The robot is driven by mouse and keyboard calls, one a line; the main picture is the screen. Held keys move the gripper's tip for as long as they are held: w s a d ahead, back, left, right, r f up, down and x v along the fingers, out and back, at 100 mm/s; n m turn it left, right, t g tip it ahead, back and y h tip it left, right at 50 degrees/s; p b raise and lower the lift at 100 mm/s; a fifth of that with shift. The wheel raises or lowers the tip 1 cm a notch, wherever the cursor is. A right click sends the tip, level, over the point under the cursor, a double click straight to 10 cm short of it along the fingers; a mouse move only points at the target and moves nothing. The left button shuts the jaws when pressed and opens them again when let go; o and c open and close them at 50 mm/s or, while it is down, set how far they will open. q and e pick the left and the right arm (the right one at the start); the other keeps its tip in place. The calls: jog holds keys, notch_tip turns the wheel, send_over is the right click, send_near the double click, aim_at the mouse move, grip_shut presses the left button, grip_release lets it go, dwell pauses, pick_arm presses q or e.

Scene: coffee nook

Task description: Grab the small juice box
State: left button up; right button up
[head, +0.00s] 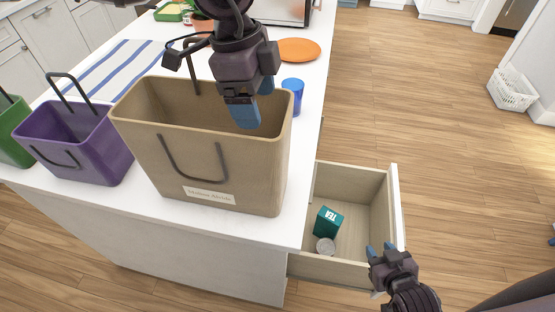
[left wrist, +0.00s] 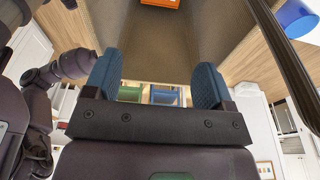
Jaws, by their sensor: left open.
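My left gripper (head: 256,106) is open, its blue fingers pointing down into the mouth of the tan bag (head: 170,180) on the counter. In the left wrist view the two fingers (left wrist: 158,88) stand apart with nothing between them, and the inside of the bag shows beyond. An orange item (left wrist: 160,3) shows at the top edge of that view, mostly cut off; I cannot tell whether it is the small juice box. No juice box is clear in the head view, where the bag's floor is hidden. My right gripper (head: 380,248) is open beside the drawer.
Purple (head: 75,145) and green (head: 12,145) bags stand left of the tan bag. A blue cup (head: 293,96) and orange plate (head: 299,50) are behind it.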

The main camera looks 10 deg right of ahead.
pick_arm(q)
jog(key=shift+y, duration=0.4)
jog(key=f, duration=0.6)
jog(key=f+p, duration=0.1)
jog(key=f, duration=0.3)
jog(key=shift+a, duration=0.35)
notch_tip(320, 180, down, 6)
jog(key=shift+d+p, duration=0.3)
jog(key=shift+d, duration=0.05)
jog(key=shift+s+f, duration=0.1)
jog(key=c, duration=0.8)
